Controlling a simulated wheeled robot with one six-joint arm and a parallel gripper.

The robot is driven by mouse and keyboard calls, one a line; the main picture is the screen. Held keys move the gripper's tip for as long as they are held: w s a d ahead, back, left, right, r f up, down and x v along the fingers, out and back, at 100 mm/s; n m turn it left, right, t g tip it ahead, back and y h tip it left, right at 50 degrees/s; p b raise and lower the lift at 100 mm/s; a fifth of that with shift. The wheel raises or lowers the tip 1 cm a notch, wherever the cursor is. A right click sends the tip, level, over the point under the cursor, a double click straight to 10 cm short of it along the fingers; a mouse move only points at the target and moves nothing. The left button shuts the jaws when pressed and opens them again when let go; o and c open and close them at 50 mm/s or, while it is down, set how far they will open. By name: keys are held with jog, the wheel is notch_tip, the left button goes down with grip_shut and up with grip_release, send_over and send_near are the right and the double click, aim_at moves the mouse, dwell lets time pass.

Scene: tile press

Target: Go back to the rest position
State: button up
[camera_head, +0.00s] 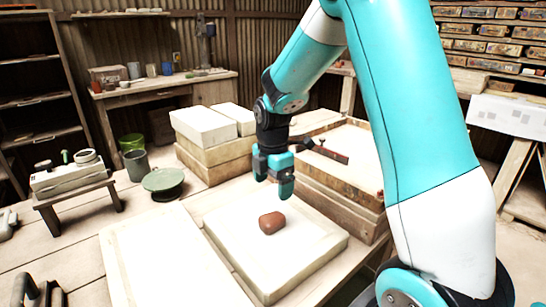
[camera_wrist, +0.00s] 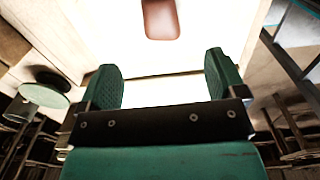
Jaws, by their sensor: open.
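My gripper (camera_head: 274,172) is open and empty, held above the back part of a white slab (camera_head: 300,255). A reddish-brown lump (camera_head: 272,222) lies on that slab, in front of and below my gripper in the head view. In the wrist view the lump (camera_wrist: 161,18) shows at the top edge, beyond the two green fingers (camera_wrist: 165,85) and apart from them. My arm comes in from the right of the head view. The lump's upper end is cut off in the wrist view.
A wooden frame box (camera_head: 375,195) with a dark-handled bar (camera_head: 325,152) stands behind the slab, close to my gripper. Stacked white blocks (camera_head: 205,125) stand back left. A pale board (camera_head: 165,260) lies left of the slab. A round green dish (camera_head: 163,181) and small stand (camera_head: 75,185) are farther left.

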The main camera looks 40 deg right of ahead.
notch_tip(320, 180, up, 7)
jog(key=shift+r, duration=0.15)
jog(key=s+a+r+m+y+p, duration=0.2)
jog(key=s+a+r+m, duration=0.3)
jog(key=s+a, duration=0.6)
jog(key=s+a+r+m+y+p, duration=0.2)
jog(key=s+a+r+m+p, duration=0.3)
jog(key=s+a, duration=0.6)
jog(key=shift+a+r+m, duration=0.2)
jog(key=shift+r+m, duration=0.3)
jog(key=shift+r, duration=0.1)
